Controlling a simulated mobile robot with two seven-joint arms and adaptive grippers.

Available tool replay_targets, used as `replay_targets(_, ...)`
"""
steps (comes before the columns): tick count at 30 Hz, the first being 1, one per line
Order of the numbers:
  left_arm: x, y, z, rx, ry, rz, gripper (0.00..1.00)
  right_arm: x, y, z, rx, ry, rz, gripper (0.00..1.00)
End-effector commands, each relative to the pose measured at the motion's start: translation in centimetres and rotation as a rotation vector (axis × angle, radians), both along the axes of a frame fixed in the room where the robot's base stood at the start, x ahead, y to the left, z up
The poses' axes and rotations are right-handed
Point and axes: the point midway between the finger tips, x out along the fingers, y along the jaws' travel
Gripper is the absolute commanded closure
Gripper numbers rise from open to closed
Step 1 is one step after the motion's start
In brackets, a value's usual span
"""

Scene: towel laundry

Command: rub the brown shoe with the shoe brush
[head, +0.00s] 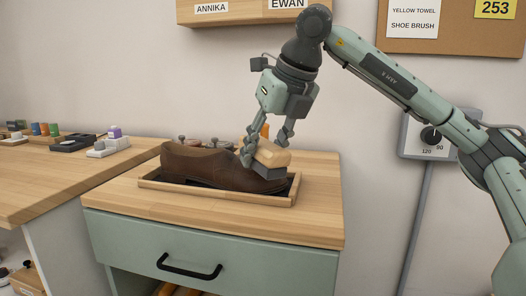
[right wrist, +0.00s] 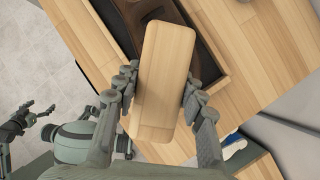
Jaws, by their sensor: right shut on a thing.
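The brown shoe (head: 200,163) lies in a shallow wooden tray (head: 215,200) with a dark bottom, on the cabinet top. Its toe points right. My right gripper (head: 266,148) is shut on the shoe brush (head: 272,155), a pale wooden block with dark bristles facing down. The bristles are at the toe end of the shoe and appear to touch it. In the right wrist view, the brush (right wrist: 165,70) sits between both fingers and hides part of the shoe (right wrist: 207,60). My left gripper (right wrist: 38,112) shows small at the left edge there, with its fingers apart and empty.
Small dark-topped items (head: 205,142) and an orange thing (head: 265,131) stand behind the shoe. A wooden table (head: 60,185) with small containers is at the left. The cabinet top (head: 320,185) is clear at right. A dial box (head: 415,135) is on the wall.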

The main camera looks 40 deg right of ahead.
Motion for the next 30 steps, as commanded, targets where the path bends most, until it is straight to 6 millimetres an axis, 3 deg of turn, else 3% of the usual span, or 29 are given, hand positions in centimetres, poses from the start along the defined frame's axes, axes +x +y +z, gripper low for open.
replay_targets(30,0.0,0.0,-0.9,0.0,0.0,0.0,0.16,0.6,-0.4,-1.2,0.001,0.001,-0.001,0.83)
